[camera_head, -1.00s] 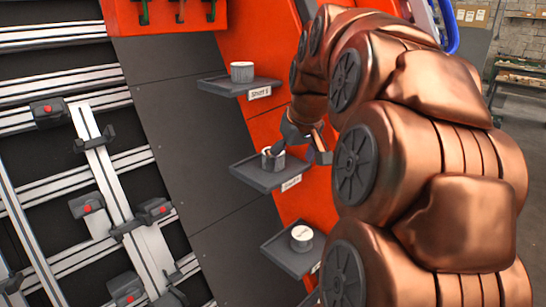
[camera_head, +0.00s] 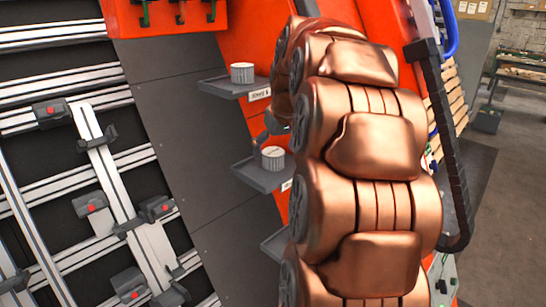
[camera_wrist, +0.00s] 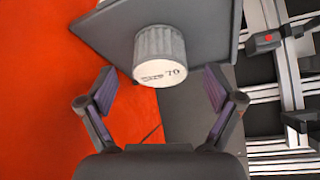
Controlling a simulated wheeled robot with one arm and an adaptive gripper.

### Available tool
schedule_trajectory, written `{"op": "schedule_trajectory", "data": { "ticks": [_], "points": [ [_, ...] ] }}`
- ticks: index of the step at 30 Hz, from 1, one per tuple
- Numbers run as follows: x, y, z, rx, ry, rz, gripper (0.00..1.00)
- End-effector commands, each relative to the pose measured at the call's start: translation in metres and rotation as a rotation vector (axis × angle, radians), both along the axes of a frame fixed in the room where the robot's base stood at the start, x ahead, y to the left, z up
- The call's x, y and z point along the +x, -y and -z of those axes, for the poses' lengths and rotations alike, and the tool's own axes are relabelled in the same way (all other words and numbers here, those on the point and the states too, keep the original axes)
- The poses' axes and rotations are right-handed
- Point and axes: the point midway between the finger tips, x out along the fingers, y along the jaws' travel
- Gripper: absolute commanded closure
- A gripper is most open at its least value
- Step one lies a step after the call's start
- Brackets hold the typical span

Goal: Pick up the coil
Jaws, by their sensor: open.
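A pale ribbed coil (camera_wrist: 160,52) stands on a dark grey shelf (camera_wrist: 95,28) in the wrist view, its white labelled top, marked "70", facing me. My gripper (camera_wrist: 160,92) is open and empty, with one finger on each side and the coil just beyond the fingertips, apart from them. In the head view one coil (camera_head: 242,72) stands on the upper shelf (camera_head: 215,87) and another coil (camera_head: 273,157) on the middle shelf (camera_head: 255,175). A bit of my gripper (camera_head: 276,122) shows just above the middle coil; my arm hides the rest.
A lower shelf (camera_head: 272,243) is mostly hidden by my arm. An orange panel (camera_head: 228,50) backs the shelves. To the left is a dark rack with metal rails (camera_head: 60,95) and clamps with red buttons (camera_head: 157,208). Open floor (camera_head: 490,210) lies at the right.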

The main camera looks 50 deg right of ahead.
Motion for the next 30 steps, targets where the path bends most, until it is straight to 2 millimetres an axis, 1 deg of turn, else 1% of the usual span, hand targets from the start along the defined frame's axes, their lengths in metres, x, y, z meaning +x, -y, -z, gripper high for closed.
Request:
{"op": "schedule_trajectory", "data": {
  "ticks": [7,15,30],
  "points": [
    [0.006,0.003,0.02,0.002,-0.001,0.001,0.09],
    [0.007,0.003,0.022,0.0,0.001,0.001,0.1],
    [0.007,0.003,0.022,-0.001,0.001,0.0,0.62]
  ]
}}
